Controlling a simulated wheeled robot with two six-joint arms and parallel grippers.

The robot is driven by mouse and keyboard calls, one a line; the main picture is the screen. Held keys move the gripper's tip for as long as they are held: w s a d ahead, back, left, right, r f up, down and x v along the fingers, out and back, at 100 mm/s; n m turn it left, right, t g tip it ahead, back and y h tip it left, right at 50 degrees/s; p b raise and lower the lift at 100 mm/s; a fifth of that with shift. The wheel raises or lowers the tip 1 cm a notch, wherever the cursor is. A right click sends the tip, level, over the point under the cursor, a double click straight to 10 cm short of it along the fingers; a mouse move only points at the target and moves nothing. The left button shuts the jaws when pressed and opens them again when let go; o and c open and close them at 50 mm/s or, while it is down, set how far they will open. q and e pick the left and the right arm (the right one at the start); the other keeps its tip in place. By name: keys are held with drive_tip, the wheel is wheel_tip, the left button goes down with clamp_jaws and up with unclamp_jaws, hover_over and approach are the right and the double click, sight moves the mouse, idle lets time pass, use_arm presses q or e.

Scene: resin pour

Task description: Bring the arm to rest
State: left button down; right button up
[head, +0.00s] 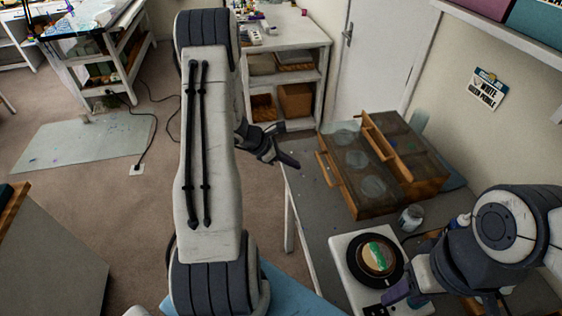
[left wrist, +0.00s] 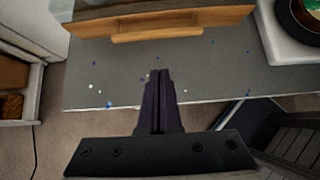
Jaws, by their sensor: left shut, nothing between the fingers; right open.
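My left arm spans the middle of the head view, and its gripper (head: 284,160) is beyond it, near the left edge of the grey worktable (head: 309,213). In the left wrist view my left gripper (left wrist: 158,75) is shut with nothing between its fingers, over the table's edge strip and in front of a wooden drawer box (left wrist: 160,20). My right gripper (head: 402,296) is at the lower right of the head view, beside a white hotplate (head: 345,252). It is open; its fingers are partly hidden by the arm.
The wooden box (head: 352,190) with round lids stands on the worktable. A glass jar (head: 411,218) stands nearby. A white shelf (head: 312,62) is behind. Open floor (head: 60,190) lies left.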

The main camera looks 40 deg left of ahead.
use_arm(q)
drive_tip(key=s+d+r+m+g+b, duration=0.1)
drive_tip(key=s+d+r+m+g, duration=0.3)
drive_tip(key=d+m, duration=0.5)
drive_tip(key=s+d+r+m+g+b, duration=0.1)
drive_tip(key=s+d+r+m+g, duration=0.1)
drive_tip(key=s+d+r+m, duration=0.65)
drive_tip(key=s+d+m+y+b, duration=0.1)
drive_tip(key=s+d+m+y, duration=0.1)
drive_tip(key=s+d+m, duration=0.3)
drive_tip(key=s+d+m+y, duration=0.3)
drive_tip(key=s+d+m, duration=0.1)
drive_tip(key=s+m, duration=0.6)
drive_tip(key=shift+d+r+m+g+b, duration=0.3)
drive_tip(key=shift+d+r+m+b, duration=0.1)
drive_tip(key=shift+m, duration=0.65)
